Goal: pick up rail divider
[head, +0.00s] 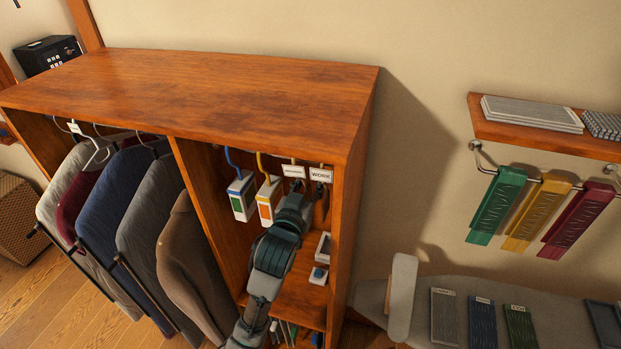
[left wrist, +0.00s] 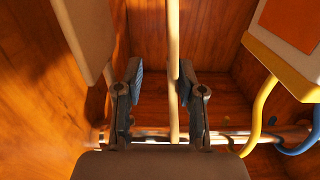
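Rail dividers hang in the wardrobe's right compartment. One (head: 293,171) has a small white label with unreadable text, and beside it hangs one marked WORK (head: 321,175). My left gripper (head: 298,188) is up at these two, hiding much of them. In the left wrist view, the left gripper (left wrist: 160,68) is open, with a thin cream divider (left wrist: 173,40) edge-on between its fingers, nearer the right finger. Another beige panel (left wrist: 85,30) stands left of the fingers. The rail (left wrist: 235,135) runs behind the fingers. My right gripper is not in view.
A box on a yellow hook (head: 269,198) and one on a blue hook (head: 242,196) hang just left of the gripper. The wardrobe side wall (head: 352,200) is close on the right. Jackets (head: 130,215) fill the left compartment. An ironing board (head: 460,295) stands to the right.

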